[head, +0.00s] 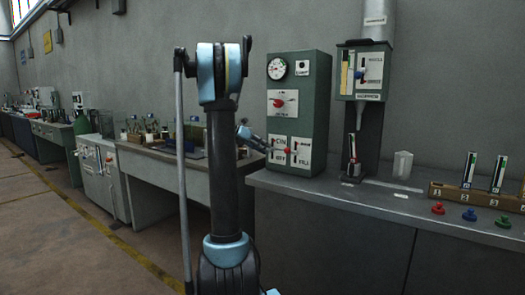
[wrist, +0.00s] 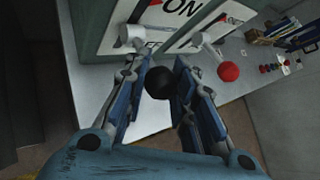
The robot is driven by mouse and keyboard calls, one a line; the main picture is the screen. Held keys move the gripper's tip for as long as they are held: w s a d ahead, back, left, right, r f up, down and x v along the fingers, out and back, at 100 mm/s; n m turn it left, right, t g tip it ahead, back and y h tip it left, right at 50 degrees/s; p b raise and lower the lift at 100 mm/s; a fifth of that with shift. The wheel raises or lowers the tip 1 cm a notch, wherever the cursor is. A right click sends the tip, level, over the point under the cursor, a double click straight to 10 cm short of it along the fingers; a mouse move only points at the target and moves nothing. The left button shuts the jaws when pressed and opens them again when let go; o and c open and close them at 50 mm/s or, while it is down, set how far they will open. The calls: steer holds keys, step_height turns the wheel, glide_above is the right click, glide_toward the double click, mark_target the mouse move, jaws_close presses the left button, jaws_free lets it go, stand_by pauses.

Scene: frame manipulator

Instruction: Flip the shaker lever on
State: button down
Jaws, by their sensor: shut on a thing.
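A green control cabinet (head: 310,105) stands on the bench against the wall. My gripper (head: 266,148) is at the lower left of its front, by the lower white plates. In the wrist view, my gripper (wrist: 162,88) has its two blue fingers on either side of a black ball knob (wrist: 159,83) and is shut on it. A white pivot (wrist: 132,36) shows above the knob, beside a plate (wrist: 180,15) reading ON. A neighbouring lever has a red ball (wrist: 229,71), also seen in the head view (head: 288,150). I cannot read which lever is the shaker's.
Higher on the cabinet are another red-knobbed lever (head: 279,103) and a round gauge (head: 277,69). To the right stand a dispenser (head: 363,72), a clear beaker (head: 402,164) and a wooden rack (head: 475,196). Coloured buttons (head: 469,215) sit near the bench front.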

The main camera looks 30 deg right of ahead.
steer(key=shift+w, duration=0.3)
steer(key=c, duration=1.3)
jaws_free()
steer(key=shift+f, duration=0.1)
steer(key=shift+s, duration=0.1)
steer(key=shift+a, duration=0.1)
steer(key=v, duration=1.2)
